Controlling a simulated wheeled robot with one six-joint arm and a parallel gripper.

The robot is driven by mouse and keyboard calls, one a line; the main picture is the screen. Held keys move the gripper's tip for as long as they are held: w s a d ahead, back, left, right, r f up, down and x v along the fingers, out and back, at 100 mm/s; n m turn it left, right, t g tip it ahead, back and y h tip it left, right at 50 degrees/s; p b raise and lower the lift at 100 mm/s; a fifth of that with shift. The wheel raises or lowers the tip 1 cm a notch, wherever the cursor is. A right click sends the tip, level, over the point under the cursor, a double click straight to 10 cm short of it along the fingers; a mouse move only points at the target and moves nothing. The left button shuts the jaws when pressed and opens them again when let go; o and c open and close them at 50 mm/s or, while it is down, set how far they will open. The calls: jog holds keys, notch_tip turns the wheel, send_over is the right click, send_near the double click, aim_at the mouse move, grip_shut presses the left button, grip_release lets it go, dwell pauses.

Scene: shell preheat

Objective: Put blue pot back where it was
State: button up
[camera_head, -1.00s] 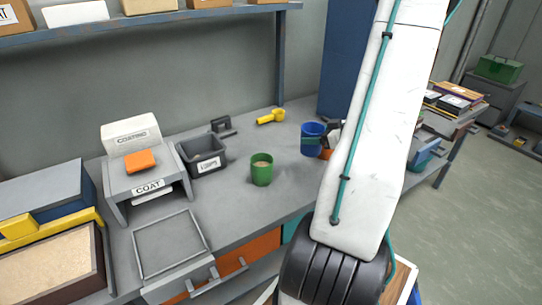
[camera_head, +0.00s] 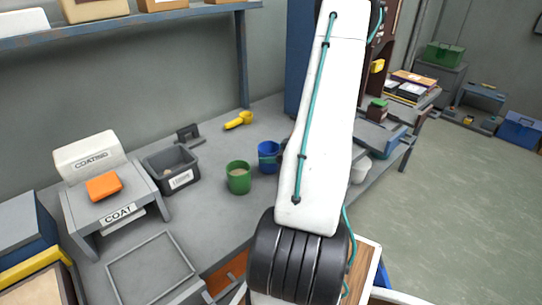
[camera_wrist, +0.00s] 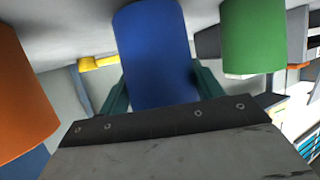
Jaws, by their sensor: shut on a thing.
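The blue pot (camera_head: 268,152) is a plain blue cup shape just right of the green pot (camera_head: 238,178), at the bench top. I cannot tell whether its base touches the bench. In the wrist view my gripper (camera_wrist: 160,92) is shut on the blue pot (camera_wrist: 155,40), with a teal finger on each side of it. That view looks upside down, with the bench at the top; the green pot (camera_wrist: 253,38) is to the right of the blue pot, apart from it. In the head view my arm hides most of my gripper.
An orange object (camera_wrist: 22,95) stands close on the left in the wrist view. On the bench (camera_head: 205,225) are a grey bin (camera_head: 172,180), a yellow scoop (camera_head: 238,120) and the coating station (camera_head: 95,160) with an orange block.

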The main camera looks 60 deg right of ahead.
jog(key=shift+f, duration=0.3)
jog(key=shift+f, duration=0.15)
jog(key=o, duration=1.3)
